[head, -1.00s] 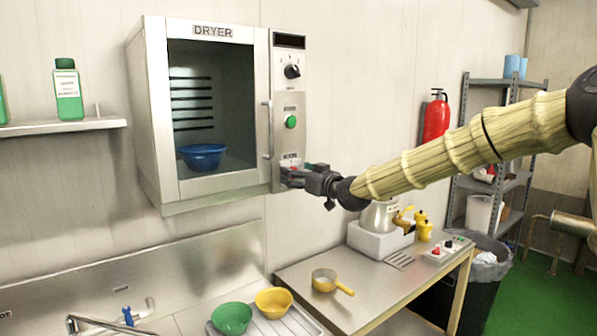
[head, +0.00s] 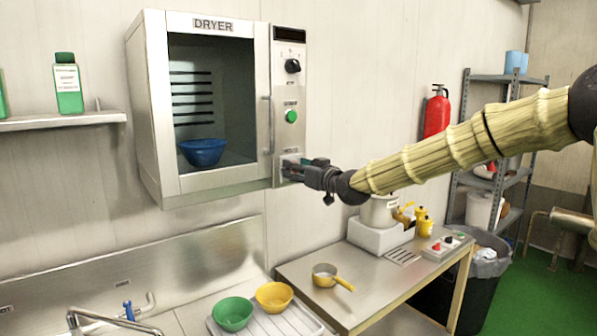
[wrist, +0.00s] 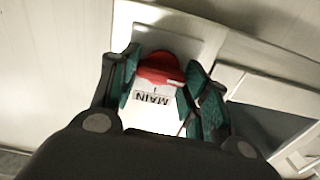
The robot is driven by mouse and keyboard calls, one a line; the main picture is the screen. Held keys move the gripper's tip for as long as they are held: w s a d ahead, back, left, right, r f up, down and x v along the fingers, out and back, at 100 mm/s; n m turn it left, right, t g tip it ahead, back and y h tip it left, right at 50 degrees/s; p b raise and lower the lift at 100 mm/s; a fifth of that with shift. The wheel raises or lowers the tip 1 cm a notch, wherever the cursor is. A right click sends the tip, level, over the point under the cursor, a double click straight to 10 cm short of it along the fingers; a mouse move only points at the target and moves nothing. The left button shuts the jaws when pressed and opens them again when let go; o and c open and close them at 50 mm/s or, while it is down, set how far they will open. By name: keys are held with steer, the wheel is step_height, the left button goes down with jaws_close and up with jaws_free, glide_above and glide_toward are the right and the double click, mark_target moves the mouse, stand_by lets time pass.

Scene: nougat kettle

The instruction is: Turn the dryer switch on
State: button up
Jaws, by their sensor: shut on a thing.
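The dryer (head: 215,183) is a white wall cabinet with a glass door, and its control panel (head: 288,140) runs down its right side. A dark dial (head: 292,66) and a green button (head: 291,116) are on the panel. My gripper (head: 289,167) is at the bottom of the panel and hides the switch there in the head view. In the wrist view, the red switch (wrist: 158,67) sits above a white label (wrist: 150,113) reading MAIN, upside down. The teal fingers of my gripper (wrist: 161,64) are closed on the switch from both sides.
A blue bowl (head: 203,152) is inside the dryer. A fire extinguisher (head: 436,115) hangs behind my arm.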

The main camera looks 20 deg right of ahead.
steer(key=shift+w+d+f+m+b, duration=0.1)
steer(key=shift+d+m+b, duration=0.05)
steer(key=shift+m+b, duration=4)
steer(key=shift+d+f+m+b, duration=0.1)
steer(key=shift+d+m+b, duration=0.05)
steer(key=shift+m+b, duration=3.95)
steer(key=shift+m+p, duration=0.35)
steer(key=shift+m, duration=0.2)
steer(key=o, duration=1)
